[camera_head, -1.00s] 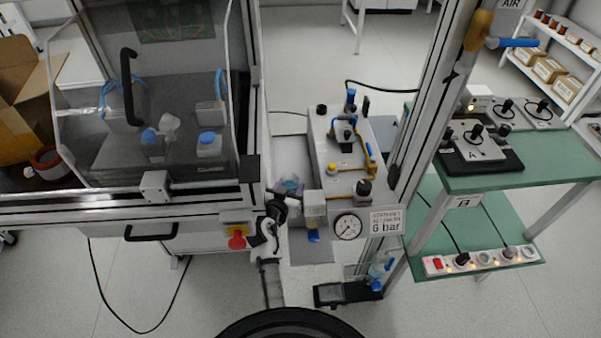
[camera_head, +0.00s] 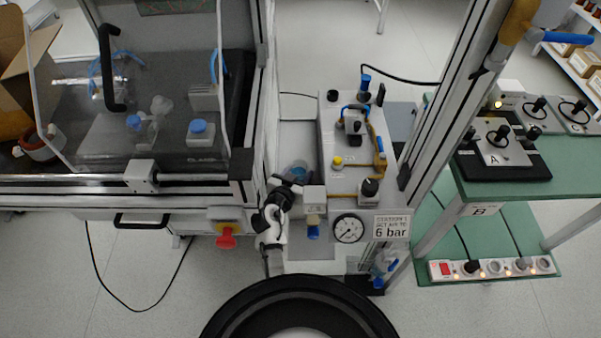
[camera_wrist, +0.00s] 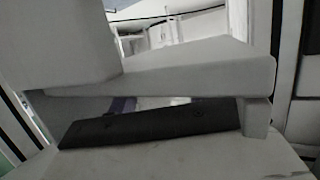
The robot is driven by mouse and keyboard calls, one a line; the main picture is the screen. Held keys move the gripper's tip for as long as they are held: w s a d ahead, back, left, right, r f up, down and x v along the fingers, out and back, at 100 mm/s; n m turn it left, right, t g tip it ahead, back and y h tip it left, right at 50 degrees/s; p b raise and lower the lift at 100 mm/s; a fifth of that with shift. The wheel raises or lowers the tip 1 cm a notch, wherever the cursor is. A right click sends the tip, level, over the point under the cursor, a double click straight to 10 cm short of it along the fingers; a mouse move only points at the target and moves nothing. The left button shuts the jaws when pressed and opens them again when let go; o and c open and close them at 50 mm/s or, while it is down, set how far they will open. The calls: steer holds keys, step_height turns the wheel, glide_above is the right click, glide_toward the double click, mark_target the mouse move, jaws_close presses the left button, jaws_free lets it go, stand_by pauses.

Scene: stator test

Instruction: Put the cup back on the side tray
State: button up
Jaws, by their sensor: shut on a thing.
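A small clear cup (camera_head: 299,171) with a bluish tint shows in the head view, left of the pale pneumatic panel. My gripper (camera_head: 291,184) is at its near side and is shut on it; the fingers are small and partly hidden by my wrist. A grey tray-like surface (camera_head: 297,138) lies just beyond the cup, between the machine frame and the panel. I cannot tell for sure that it is the side tray. In the wrist view, pale blocks and a dark bar (camera_wrist: 150,124) fill the picture; I cannot make out the cup there.
The regulator (camera_head: 314,199) and gauge (camera_head: 349,228) stand close right of my gripper. The clear-guarded machine (camera_head: 110,183) is on the left, with a red stop button (camera_head: 227,237). An aluminium post (camera_head: 455,105) and a green bench (camera_head: 520,178) are on the right.

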steer(key=shift+r, duration=0.15)
steer(key=shift+f, duration=0.25)
steer(key=o, duration=1)
steer(key=shift+r, duration=0.1)
steer(key=shift+o, duration=0.2)
steer(key=shift+r, duration=0.1)
